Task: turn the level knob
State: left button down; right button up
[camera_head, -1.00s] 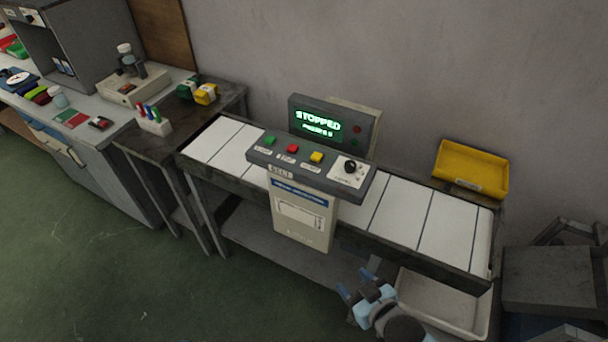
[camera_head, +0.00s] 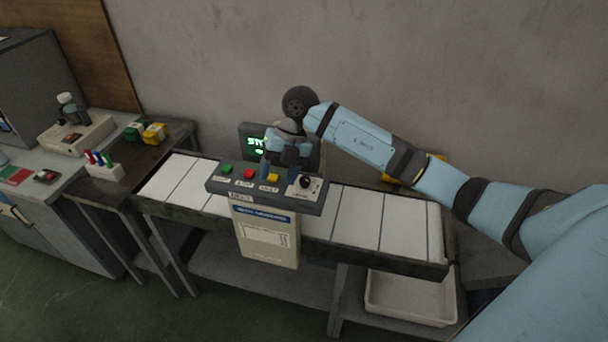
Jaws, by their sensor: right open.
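The level knob (camera_head: 305,182) is black and round, on a white plate at the right end of the grey control panel (camera_head: 222,187). Green, red and yellow buttons sit in a row to its left. My right gripper (camera_head: 280,170) is open and points down over the panel, with its fingers around the yellow button (camera_head: 273,178) and the knob's left side in the picture. I cannot tell whether a finger touches the panel. The gripper partly hides the green-lit display (camera_head: 250,141) behind it. My left gripper is not in view.
The panel stands on a conveyor belt (camera_head: 358,216) with white slats. A white bin (camera_head: 411,298) is under its right end. A yellow tray (camera_head: 436,158) behind the belt is mostly hidden by my right arm.

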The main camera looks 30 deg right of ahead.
aim_at(305, 179)
jog(key=w+d+r+m+h, duration=0.3)
jog(key=d+r+h, duration=0.2)
jog(key=d, duration=0.4)
jog(key=f+p, duration=0.1)
jog(key=f, duration=0.3)
jog(key=f+p, duration=0.1)
jog(key=f, duration=0.2)
jog(key=f+p, duration=0.1)
jog(key=f, duration=0.3)
jog(key=shift+s+f, duration=0.25)
jog(key=shift+f, duration=0.1)
jog(key=shift+f+n, duration=0.3)
jog(key=shift+f, duration=0.35)
jog(key=shift+d+f, duration=0.1)
jog(key=shift+f, duration=0.1)
jog(key=shift+c, duration=0.5)
jog(key=c, duration=0.8)
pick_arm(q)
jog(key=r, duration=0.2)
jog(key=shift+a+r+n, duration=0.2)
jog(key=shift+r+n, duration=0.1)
